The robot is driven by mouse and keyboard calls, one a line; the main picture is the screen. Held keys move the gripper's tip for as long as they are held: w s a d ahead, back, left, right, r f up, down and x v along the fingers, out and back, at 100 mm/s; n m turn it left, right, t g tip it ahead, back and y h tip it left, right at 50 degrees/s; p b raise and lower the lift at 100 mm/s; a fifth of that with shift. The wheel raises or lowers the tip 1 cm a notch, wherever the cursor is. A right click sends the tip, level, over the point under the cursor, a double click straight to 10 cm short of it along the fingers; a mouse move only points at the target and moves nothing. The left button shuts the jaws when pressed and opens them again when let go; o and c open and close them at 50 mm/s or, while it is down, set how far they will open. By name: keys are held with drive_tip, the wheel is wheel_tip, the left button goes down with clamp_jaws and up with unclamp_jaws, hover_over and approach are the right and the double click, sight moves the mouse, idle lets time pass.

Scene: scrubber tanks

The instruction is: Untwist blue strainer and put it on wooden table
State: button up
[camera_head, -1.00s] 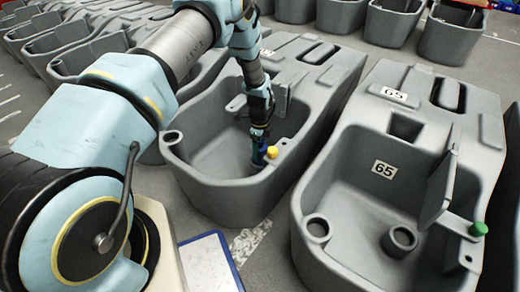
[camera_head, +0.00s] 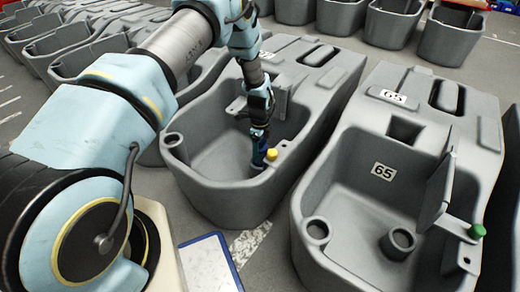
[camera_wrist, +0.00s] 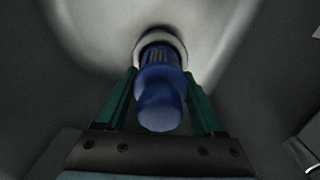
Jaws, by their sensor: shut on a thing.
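The blue strainer (camera_wrist: 161,88) stands between the two green fingers of my gripper (camera_wrist: 160,90) in the wrist view. Its far end sits at a pale round ring in the tank floor. I cannot tell how deep it sits there. In the head view my gripper (camera_head: 259,152) reaches down into the middle grey tank (camera_head: 205,155), and only a little blue shows at the fingers. My gripper is shut on the strainer. The wooden table is not in view; a pale board with a blue edge (camera_head: 209,262) lies at the bottom.
Another grey tank marked 65 (camera_head: 340,190), with a green cap (camera_head: 477,231) and a raised flap, stands close on the right. More tanks line the back.

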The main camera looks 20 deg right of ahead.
drive_tip(key=shift+r, duration=0.1)
drive_tip(key=shift+r+p, duration=2.05)
drive_tip(key=shift+r, duration=0.85)
drive_tip(key=shift+r+p, duration=2.05)
drive_tip(key=shift+r, duration=0.95)
drive_tip(key=shift+r, duration=0.1)
drive_tip(key=shift+r+p, duration=2)
drive_tip(key=shift+r, duration=0.9)
drive_tip(key=shift+r+p, duration=2.05)
drive_tip(key=shift+r, duration=0.95)
